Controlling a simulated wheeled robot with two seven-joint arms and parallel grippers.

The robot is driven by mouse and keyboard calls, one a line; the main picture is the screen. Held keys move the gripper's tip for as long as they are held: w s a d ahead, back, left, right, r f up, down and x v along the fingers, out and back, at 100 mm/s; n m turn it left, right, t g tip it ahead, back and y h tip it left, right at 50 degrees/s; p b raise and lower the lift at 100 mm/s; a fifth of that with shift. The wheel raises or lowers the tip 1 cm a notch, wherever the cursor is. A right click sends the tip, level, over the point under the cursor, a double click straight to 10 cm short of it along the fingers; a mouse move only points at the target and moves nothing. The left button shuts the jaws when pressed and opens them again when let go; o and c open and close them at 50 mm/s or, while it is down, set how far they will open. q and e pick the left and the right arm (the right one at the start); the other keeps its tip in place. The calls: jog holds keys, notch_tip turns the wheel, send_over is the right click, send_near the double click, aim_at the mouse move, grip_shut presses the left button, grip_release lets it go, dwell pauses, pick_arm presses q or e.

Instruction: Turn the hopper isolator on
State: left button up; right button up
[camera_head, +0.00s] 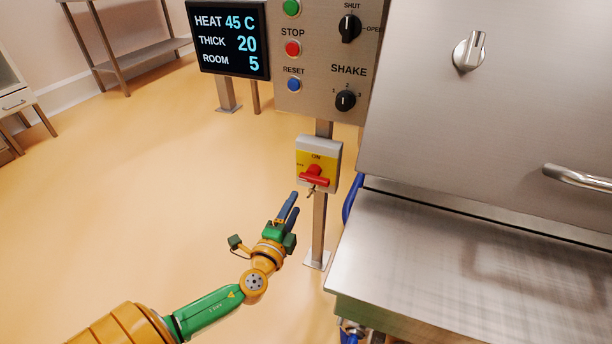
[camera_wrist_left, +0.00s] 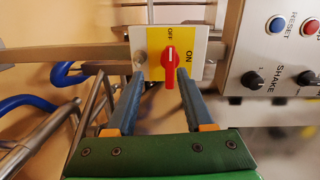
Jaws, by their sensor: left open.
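The hopper isolator (camera_head: 330,149) is a grey box with a yellow face on a post, left of the steel hopper. Its red handle (camera_head: 314,176) lies crosswise in the head view. In the left wrist view, the red handle (camera_wrist_left: 170,68) carries a white mark pointing to OFF, with ON to the right. My left gripper (camera_head: 292,204) is open and empty, just below and left of the isolator in the head view. In the left wrist view, its fingertips (camera_wrist_left: 160,78) appear on either side of the handle's lower end; contact cannot be told. My right gripper is out of view.
A control panel (camera_head: 318,50) with buttons and knobs stands above the isolator, beside a dark display (camera_head: 229,38). The steel hopper bench (camera_head: 450,270) lies right, with a blue hose (camera_head: 352,198) near the isolator.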

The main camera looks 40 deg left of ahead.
aim_at(309, 181)
pick_arm(q)
jog(key=shift+m+t+h, duration=0.4)
jog(key=shift+m+h, duration=0.2)
jog(key=shift+m, duration=0.2)
jog(key=x, duration=0.2)
jog(key=r+x, duration=0.1)
jog(key=x, duration=0.2)
jog(key=b+x, duration=0.1)
jog(key=x, duration=0.1)
jog(key=shift+w+d+r, duration=0.2)
jog(key=shift+w, duration=0.25)
grip_shut()
